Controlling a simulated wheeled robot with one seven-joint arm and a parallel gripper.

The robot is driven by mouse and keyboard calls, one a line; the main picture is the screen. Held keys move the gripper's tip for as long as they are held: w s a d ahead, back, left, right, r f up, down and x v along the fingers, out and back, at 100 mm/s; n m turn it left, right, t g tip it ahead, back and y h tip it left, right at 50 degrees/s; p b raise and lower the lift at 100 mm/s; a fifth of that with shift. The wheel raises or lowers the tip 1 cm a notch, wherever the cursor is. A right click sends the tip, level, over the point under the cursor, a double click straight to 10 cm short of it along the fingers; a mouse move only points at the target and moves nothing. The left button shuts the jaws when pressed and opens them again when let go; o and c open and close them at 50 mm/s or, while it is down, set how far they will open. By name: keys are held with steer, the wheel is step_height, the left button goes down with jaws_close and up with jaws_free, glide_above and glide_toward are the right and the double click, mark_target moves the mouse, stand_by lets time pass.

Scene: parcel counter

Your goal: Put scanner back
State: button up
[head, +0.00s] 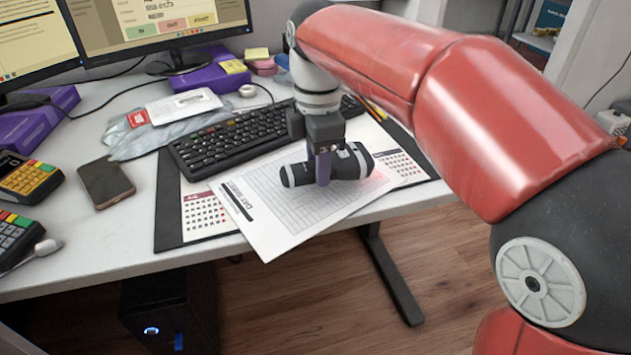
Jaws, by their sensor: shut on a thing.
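The scanner (345,168) is a black handheld device with pale grey bands near its ends. It lies lengthwise over a printed sheet (262,208) near the desk's front edge. A faint red glow shows on the paper at its right end. My gripper (323,168) points down from above and is shut on the scanner around its middle. I cannot tell whether the scanner touches the paper or is slightly raised. No holder for the scanner can be made out clearly.
A black keyboard (230,139) lies just behind the sheet. A phone (106,182) and two card terminals (28,180) are at the left. The sheet overhangs the front edge.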

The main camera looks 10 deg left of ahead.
step_height(320, 180, down, 2)
steer(key=shift+f+b, duration=0.2)
steer(key=shift+b, duration=0.5)
steer(key=shift+r, duration=0.2)
steer(key=shift+f, duration=0.15)
steer(key=o, duration=1.1)
